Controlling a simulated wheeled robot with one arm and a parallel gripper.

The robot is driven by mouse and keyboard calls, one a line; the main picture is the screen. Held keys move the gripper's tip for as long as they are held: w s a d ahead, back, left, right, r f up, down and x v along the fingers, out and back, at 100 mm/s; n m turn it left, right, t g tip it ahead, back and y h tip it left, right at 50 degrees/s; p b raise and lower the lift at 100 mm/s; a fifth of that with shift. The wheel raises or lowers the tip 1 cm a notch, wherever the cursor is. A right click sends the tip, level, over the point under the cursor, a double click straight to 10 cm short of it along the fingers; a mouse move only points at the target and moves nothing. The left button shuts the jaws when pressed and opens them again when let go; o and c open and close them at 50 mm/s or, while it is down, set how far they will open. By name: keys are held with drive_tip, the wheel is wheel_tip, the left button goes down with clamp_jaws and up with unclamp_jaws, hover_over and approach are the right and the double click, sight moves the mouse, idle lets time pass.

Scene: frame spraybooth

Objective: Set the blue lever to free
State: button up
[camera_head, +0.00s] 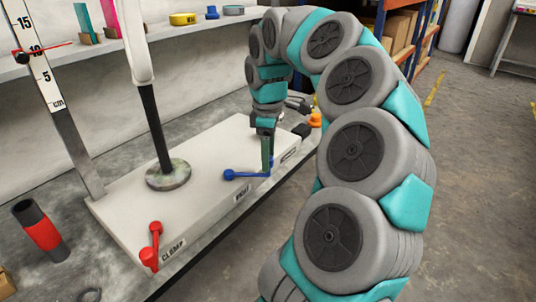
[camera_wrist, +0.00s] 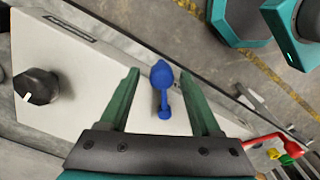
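The blue lever (camera_head: 246,174) sits at the front edge of a white base box (camera_head: 205,170). In the head view its arm lies to the left with a round knob at its end, above a label that seems to read POST. In the wrist view the blue lever (camera_wrist: 162,88) shows between the two green fingers. My gripper (camera_head: 267,160) is at the lever's right end in the head view. In the wrist view my gripper (camera_wrist: 161,78) is open, with a visible gap on each side of the lever. No "free" mark is readable.
A red lever (camera_head: 153,245) stands by the CLAMP label at the box's left front. A black knob (camera_wrist: 37,86) is at its other end. A post (camera_head: 155,120) rises from the box. A red and black cylinder (camera_head: 41,232) stands left. Open floor lies to the right.

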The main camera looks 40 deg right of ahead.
idle(0.3)
drive_tip(key=shift+r, duration=3.9)
